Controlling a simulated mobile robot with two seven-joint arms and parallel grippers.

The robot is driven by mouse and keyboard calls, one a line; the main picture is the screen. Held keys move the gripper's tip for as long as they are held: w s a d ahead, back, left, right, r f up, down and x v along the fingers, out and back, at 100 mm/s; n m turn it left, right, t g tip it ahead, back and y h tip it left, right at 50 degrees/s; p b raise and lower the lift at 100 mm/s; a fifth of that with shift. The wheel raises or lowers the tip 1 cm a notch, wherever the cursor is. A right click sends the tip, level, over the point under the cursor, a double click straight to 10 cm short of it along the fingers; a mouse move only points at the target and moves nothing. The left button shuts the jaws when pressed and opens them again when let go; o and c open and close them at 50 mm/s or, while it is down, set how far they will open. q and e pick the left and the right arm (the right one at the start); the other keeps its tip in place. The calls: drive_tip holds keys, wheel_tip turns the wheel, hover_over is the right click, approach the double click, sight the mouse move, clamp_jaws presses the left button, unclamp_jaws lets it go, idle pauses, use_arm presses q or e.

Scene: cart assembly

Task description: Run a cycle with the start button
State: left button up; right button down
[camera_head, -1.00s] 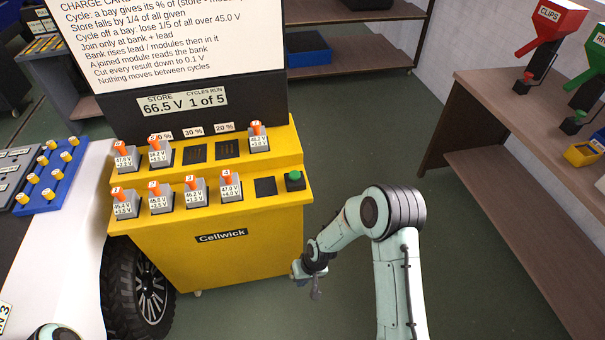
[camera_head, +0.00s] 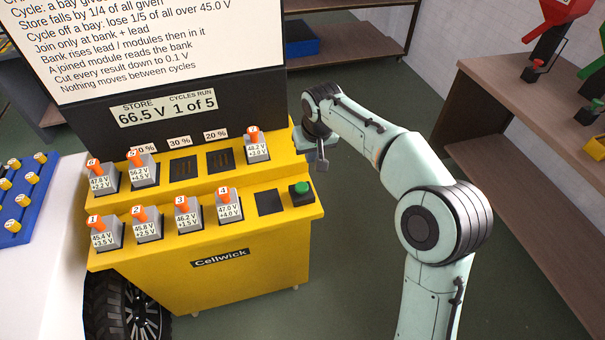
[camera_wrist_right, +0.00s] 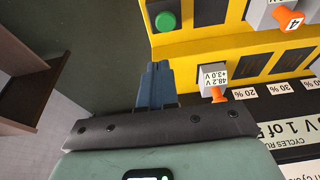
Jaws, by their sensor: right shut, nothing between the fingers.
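The green start button (camera_head: 301,188) sits on a dark base at the right end of the front ledge of the yellow Cellwick cart (camera_head: 250,265). It also shows in the right wrist view (camera_wrist_right: 165,21). My right gripper (camera_head: 321,163) is shut and empty, behind and a little right of the button, apart from it. In the right wrist view its fingers (camera_wrist_right: 157,82) point toward the button. The display panel (camera_head: 168,106) reads store 66.5 V and cycles run 1 of 5. My left gripper is not in view.
Grey modules with orange tops stand on the cart's two ledges, including module 7 (camera_head: 257,148) near my right gripper and module 4 (camera_head: 228,207) on the front ledge. A brown shelf (camera_head: 500,130) stands at the right. Open floor lies between cart and shelf.

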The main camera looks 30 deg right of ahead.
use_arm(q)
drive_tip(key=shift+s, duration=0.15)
use_arm(e)
drive_tip(key=shift+s, duration=0.2)
hover_over(308, 189)
wheel_tip(308, 189, down, 12)
drive_tip(key=shift+w+f+b, duration=0.1)
drive_tip(key=shift+w+b, duration=0.05)
drive_tip(key=shift+b, duration=0.2)
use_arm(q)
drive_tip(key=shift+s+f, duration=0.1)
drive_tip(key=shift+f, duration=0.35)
use_arm(e)
drive_tip(key=shift+f, duration=0.75)
